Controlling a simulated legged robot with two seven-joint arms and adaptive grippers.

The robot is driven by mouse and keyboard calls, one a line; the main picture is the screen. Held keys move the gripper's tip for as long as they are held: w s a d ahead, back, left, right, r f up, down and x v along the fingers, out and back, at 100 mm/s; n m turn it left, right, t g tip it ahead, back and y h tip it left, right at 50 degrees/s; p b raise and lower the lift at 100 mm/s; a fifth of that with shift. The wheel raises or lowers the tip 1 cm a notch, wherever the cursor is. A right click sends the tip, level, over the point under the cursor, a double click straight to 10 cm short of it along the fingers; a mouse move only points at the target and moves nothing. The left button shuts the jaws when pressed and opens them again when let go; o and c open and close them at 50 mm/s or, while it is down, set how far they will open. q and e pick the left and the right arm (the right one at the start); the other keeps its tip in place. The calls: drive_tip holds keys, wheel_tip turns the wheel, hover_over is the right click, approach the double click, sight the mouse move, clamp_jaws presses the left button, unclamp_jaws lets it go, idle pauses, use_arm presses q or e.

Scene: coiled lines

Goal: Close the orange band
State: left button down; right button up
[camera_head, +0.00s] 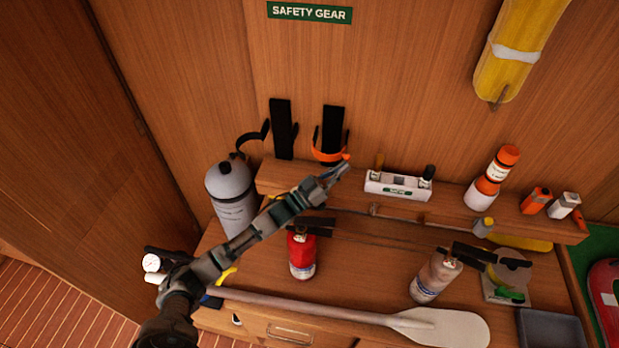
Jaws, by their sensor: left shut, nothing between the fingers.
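The orange band (325,155) curves low around the front of the right black upright bracket (333,122) on the wooden wall, above the shelf. One side of it rises along the bracket's left edge, and its right end has a small orange tab. I cannot tell whether its ends meet. My left gripper (339,171) reaches up from the lower left. Its fingers are shut and empty, with the tips just below the band's right end. I cannot tell whether they touch it. My right gripper is not in view.
The wooden shelf (450,208) holds a white box (398,187) and several bottles. A grey cylinder (233,197) stands left of my arm. A red extinguisher (302,254), a pale extinguisher (436,277) and a paddle (440,327) are below. The wall above the bracket is clear.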

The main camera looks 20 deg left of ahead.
use_arm(q)
drive_tip(key=shift+d+r, duration=0.1)
drive_tip(key=shift+d, duration=0.05)
idle(0.3)
drive_tip(key=v, duration=1.2)
